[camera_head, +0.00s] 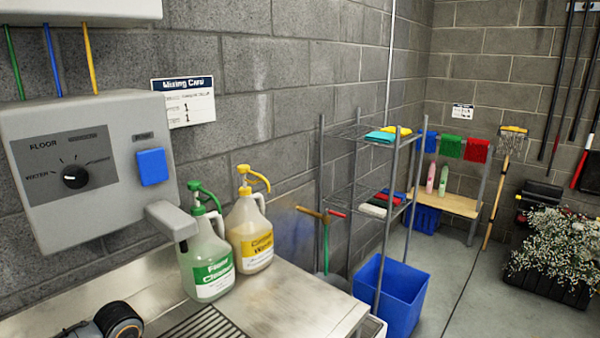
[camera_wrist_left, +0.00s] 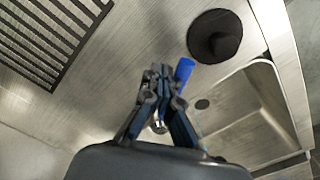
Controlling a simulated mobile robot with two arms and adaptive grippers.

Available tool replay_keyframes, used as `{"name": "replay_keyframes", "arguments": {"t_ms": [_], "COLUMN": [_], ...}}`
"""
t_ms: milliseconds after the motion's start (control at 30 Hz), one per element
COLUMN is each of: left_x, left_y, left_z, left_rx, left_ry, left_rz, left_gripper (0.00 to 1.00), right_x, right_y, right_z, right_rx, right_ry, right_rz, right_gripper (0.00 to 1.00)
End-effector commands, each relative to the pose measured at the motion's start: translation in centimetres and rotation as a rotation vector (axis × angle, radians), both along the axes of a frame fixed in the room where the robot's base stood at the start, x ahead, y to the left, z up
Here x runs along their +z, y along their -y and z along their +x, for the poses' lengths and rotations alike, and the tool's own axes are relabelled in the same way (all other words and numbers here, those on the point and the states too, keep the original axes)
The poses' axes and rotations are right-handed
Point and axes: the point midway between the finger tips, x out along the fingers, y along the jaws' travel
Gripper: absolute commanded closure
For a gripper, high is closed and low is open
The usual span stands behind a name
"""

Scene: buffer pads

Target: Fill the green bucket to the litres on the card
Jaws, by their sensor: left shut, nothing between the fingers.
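The white mixing card (camera_head: 185,102) hangs on the block wall in the head view. Its small print is hard to read, but two lines show a 1. The grey dispenser (camera_head: 95,235) has a black dial (camera_head: 75,177), a blue button (camera_head: 152,167) and a spout (camera_head: 172,221). The dial's white mark seems to face left, toward WATER. No green bucket shows in either view. My left gripper (camera_wrist_left: 162,74) is shut and empty above the steel counter in the left wrist view. A blue piece (camera_wrist_left: 183,70) shows beside its tips; I cannot tell what it is. My right gripper is out of view.
A green-labelled jug (camera_head: 207,262) and a yellow-labelled jug (camera_head: 250,236) stand on the counter (camera_head: 300,292). A blue bin (camera_head: 392,296) stands below the wire shelf. The wrist view shows a sink basin (camera_wrist_left: 235,110), a dark round piece (camera_wrist_left: 215,36) and a slotted grate (camera_wrist_left: 45,38).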

Motion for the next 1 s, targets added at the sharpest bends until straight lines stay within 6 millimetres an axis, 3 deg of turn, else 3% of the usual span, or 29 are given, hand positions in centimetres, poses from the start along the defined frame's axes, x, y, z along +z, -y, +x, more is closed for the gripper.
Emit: {"name": "replay_keyframes", "arguments": {"t_ms": [167, 467, 700, 1000], "left_x": [0.0, 0.0, 0.0, 0.0], "left_y": [0.0, 0.0, -0.5, -0.6], "left_z": [-1.8, -1.9, -3.8, -4.0], "left_rx": [-0.002, -0.001, 0.0, -0.001], "left_ry": [-0.005, -0.004, -0.004, -0.003], "left_rz": [0.001, 0.001, 0.002, 0.001], "left_gripper": [1.0, 1.0, 1.0, 1.0], "right_x": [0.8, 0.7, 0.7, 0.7], "right_y": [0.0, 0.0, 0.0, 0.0], "right_z": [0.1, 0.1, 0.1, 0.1], "right_rx": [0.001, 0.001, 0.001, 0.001], "right_ry": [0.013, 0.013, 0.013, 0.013], "right_rz": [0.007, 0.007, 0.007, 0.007], "right_gripper": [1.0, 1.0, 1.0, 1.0]}}
